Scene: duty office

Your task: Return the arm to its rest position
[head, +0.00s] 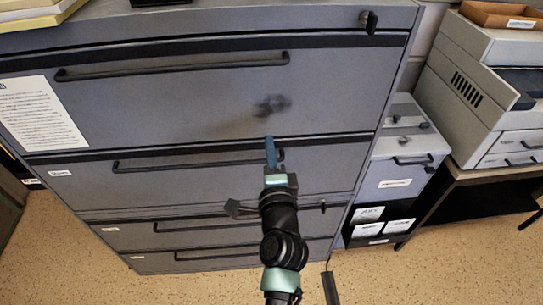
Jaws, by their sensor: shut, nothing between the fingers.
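My gripper (271,153) is in the middle of the head view, at the end of my dark arm. Its blue fingers are together and hold nothing. They show in front of the grey filing cabinet (200,105), near the right end of the second drawer's handle (190,162). I cannot tell whether the fingertips touch the cabinet. The arm reaches forward from the bottom of the view.
All the cabinet's drawers look closed. A key (369,21) is at its top right. A smaller grey cabinet (400,165) stands to the right, beside a desk (465,183) bearing a printer (470,90). Tan floor (130,288) shows in front.

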